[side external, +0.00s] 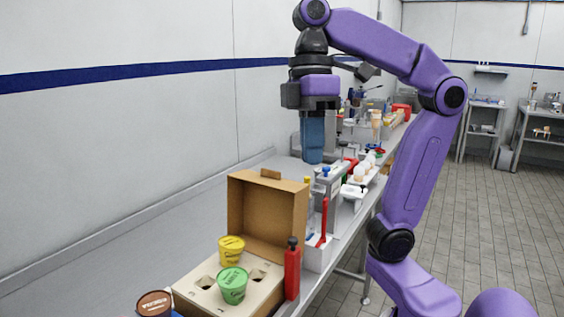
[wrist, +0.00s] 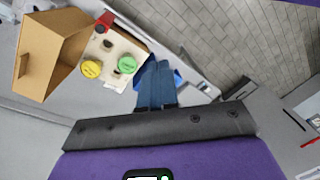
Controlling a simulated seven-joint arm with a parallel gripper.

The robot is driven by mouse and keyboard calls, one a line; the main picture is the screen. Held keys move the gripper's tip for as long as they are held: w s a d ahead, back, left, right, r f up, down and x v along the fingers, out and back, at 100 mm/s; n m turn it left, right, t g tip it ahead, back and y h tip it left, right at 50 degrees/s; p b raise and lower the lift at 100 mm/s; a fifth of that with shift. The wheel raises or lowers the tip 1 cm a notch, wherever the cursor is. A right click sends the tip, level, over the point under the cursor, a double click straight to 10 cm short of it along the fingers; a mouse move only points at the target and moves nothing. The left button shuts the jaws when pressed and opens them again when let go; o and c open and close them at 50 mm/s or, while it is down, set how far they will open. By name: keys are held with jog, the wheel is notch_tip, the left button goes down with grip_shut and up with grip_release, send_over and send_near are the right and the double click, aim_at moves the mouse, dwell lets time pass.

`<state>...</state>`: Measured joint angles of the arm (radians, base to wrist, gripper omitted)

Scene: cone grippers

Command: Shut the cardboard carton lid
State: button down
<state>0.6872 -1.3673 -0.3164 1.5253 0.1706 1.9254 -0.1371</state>
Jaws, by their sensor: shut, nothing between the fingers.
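The cardboard carton (side external: 205,297) stands on the bench with its brown lid (side external: 265,212) raised upright at the back. Its pale insert has holes and holds a yellow cup (side external: 231,250) and a green cup (side external: 233,287). In the wrist view the lid (wrist: 42,62) is at upper left, beside the insert (wrist: 118,42) and both cups. My gripper (side external: 312,160), with blue fingers pointing down, is above and beyond the carton, apart from the lid. Its fingers (wrist: 155,68) are together and empty.
A red bottle (side external: 292,268) stands close to the carton's right side. A brown-lidded cup (side external: 155,303) is at the near left. A white rack with tools (side external: 322,240) and more items crowd the bench behind. The bench left of the carton (side external: 110,262) is clear.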

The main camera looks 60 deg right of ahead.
jog(key=w+d+m+t+y, duration=0.2)
jog(key=w+d+m+y, duration=0.25)
jog(key=w+d, duration=0.9)
jog(key=d+m+t, duration=0.4)
jog(key=d, duration=1.2)
send_near(270, 178)
notch_tip(270, 178, down, 4)
jog(key=w+d, duration=0.2)
jog(key=d, duration=0.1)
jog(key=shift+w+a, duration=0.15)
jog(key=shift+a, duration=2.15)
jog(key=shift+a, duration=0.1)
